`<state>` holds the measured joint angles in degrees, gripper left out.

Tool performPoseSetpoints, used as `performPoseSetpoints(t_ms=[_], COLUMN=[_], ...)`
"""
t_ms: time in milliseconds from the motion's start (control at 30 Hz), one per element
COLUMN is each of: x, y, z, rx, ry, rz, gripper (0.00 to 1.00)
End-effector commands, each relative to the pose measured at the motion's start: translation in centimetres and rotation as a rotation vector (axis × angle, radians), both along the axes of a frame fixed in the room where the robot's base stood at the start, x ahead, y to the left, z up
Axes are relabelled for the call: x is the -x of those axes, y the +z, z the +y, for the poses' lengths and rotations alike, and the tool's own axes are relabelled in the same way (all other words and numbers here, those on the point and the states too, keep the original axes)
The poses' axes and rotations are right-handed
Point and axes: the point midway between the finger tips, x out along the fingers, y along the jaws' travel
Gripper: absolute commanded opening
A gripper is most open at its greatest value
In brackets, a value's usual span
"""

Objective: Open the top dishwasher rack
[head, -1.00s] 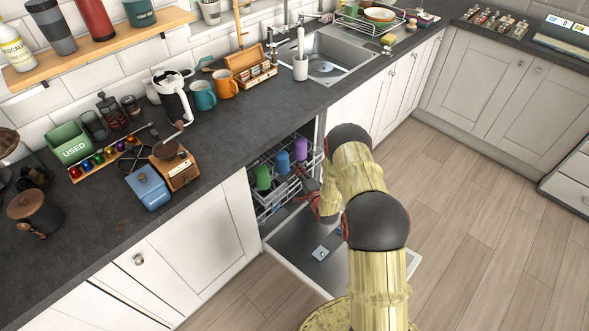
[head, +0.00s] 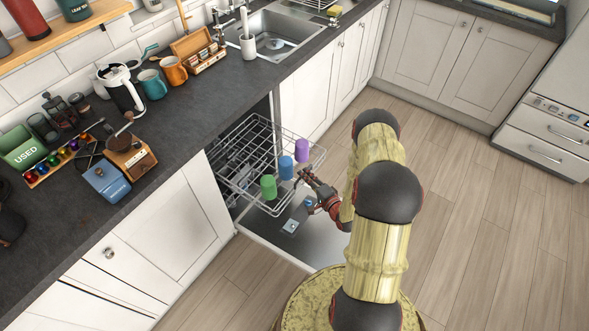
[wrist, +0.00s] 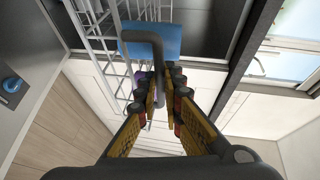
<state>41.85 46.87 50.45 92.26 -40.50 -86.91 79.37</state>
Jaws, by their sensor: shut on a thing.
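The top dishwasher rack (head: 232,166) is a white wire basket, drawn well out of the dishwasher over its lowered door (head: 265,233). A green cup (head: 268,187), a blue cup (head: 286,167) and a purple cup (head: 302,150) stand along its front side. My gripper (head: 303,176) is at the rack's front, near the blue cup. In the wrist view, my gripper (wrist: 164,80) is shut on a dark grey curved handle (wrist: 146,36), with the blue cup (wrist: 165,45) just behind it. White rack wires (wrist: 105,22) show at the left. The exact finger contact is partly hidden.
The dark worktop (head: 185,122) overhangs the dishwasher. White cabinets (head: 160,235) flank the opening. The wooden floor (head: 455,215) is clear to the right.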

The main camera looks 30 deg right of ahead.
Motion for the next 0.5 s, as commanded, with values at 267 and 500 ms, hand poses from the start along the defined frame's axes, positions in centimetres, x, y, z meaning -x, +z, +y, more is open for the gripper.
performPoseSetpoints(t_ms=[267, 500], x=[2.3, 2.5], y=[-0.2, -0.2], z=[-0.9, -0.9], rx=[-0.003, -0.002], ry=[-0.002, 0.0], rz=[0.005, 0.005], gripper=[0.0, 0.0])
